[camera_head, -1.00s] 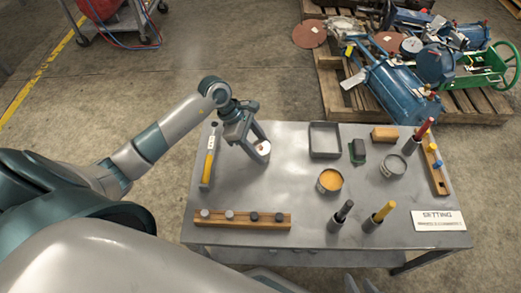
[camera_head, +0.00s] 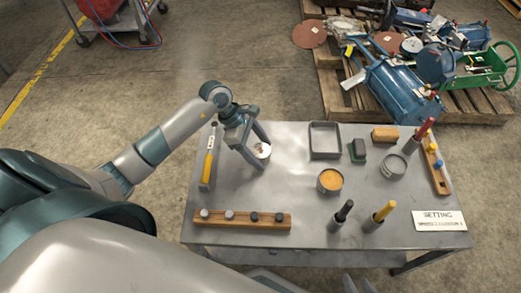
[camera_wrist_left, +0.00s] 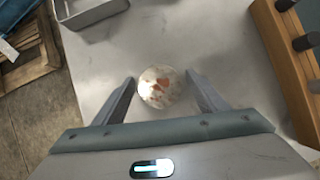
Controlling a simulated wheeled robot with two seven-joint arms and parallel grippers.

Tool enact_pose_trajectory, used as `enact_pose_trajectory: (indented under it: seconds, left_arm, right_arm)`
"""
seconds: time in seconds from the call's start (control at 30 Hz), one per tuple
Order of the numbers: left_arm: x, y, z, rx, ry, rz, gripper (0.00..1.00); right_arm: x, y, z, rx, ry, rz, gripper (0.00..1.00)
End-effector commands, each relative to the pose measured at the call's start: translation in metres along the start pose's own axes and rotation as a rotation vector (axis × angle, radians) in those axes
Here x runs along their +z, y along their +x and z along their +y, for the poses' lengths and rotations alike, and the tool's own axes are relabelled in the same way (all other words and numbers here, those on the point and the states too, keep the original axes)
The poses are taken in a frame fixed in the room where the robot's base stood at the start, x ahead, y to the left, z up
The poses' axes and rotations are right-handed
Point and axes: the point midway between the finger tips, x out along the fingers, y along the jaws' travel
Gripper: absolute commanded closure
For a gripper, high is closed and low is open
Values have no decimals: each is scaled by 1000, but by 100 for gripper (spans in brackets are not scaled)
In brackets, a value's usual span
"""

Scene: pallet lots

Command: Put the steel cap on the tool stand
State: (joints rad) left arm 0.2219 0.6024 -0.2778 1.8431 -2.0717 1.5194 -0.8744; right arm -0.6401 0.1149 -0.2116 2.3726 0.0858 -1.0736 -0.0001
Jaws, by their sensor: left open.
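A small round whitish piece with brown blotches (camera_head: 262,150) sits on the grey table near its back left; it also shows in the left wrist view (camera_wrist_left: 160,87). My left gripper (camera_head: 254,160) is open, with one finger on each side of this piece and gaps visible in the left wrist view (camera_wrist_left: 162,92). A wooden bar (camera_head: 242,226) at the front left carries several round knobs, two light grey and two dark. I cannot tell which piece is the steel cap or which is the tool stand. Grey tips at the bottom edge may be my right gripper (camera_head: 360,285).
A square grey tray (camera_head: 324,140), an orange-filled tin (camera_head: 330,181), upright handled tools, a wooden rack (camera_head: 436,168) and a sign (camera_head: 438,220) occupy the right side. The table's middle left is clear.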

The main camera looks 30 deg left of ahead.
Motion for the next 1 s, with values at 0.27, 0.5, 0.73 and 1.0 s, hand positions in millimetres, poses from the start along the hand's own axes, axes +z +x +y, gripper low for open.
enact_pose_trajectory:
  seconds: [0.27, 0.5, 0.73, 1.0]
  left_arm:
    - [1, -16, 1, 1, 1, 1, 34]
    - [0, -55, 1, 3, 2, 3, 34]
    - [1, -95, 0, 2, 2, 2, 34]
    - [1, -120, 0, 0, 0, 0, 34]
  right_arm:
    - [-3, 0, 4, 10, -4, -10, 69]
    - [0, 0, 8, 19, -5, -30, 69]
    - [2, -1, 10, 24, -3, -39, 69]
    - [5, -2, 8, 23, 1, -50, 69]
